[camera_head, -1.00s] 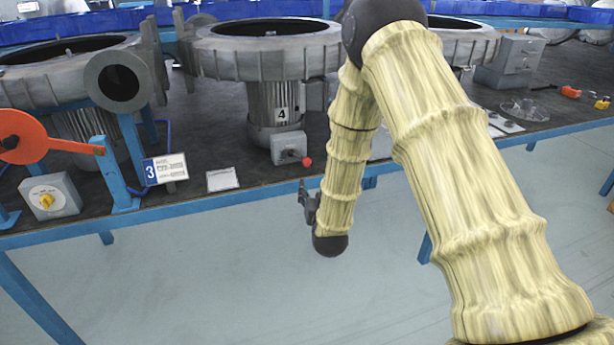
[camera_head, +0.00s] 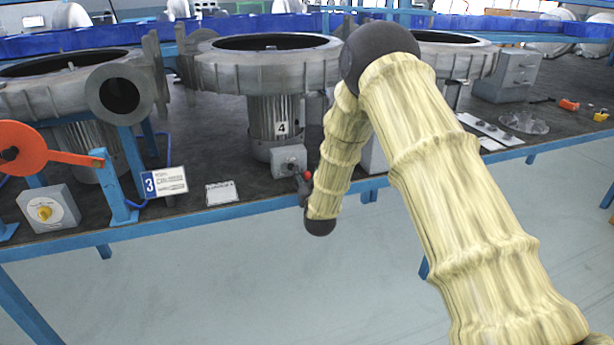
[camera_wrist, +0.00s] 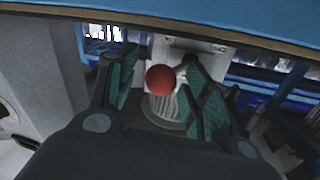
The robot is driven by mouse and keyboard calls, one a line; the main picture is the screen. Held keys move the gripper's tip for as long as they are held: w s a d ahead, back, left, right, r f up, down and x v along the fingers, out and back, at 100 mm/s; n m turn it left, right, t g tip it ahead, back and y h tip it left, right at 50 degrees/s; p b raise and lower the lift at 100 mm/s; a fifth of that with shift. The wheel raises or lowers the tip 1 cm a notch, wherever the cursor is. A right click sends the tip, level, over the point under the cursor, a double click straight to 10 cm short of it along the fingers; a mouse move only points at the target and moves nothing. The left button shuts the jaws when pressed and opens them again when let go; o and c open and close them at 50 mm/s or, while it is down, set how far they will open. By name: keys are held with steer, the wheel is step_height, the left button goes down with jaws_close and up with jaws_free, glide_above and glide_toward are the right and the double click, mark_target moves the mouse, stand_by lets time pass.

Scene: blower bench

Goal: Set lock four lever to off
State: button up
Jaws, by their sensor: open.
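The lock four lever ends in a red ball knob (camera_head: 307,175) on a grey switch box (camera_head: 289,160) at the foot of the blower marked 4 (camera_head: 272,115). In the wrist view the red knob (camera_wrist: 159,80) lies between the two green-padded fingers of my gripper (camera_wrist: 163,88). The fingers are open, with a gap on both sides of the knob. In the head view my gripper (camera_head: 303,188) is small, beside the knob at the bench's front edge, partly hidden by my arm.
A blue bench edge (camera_head: 235,214) runs along the front. A white label card (camera_head: 221,193) lies left of the box. A number 3 sign (camera_head: 164,181), an orange lever (camera_head: 60,157) and a box with a yellow knob (camera_head: 48,208) are further left.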

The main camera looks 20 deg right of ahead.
steer(key=shift+w, duration=0.4)
jaws_close()
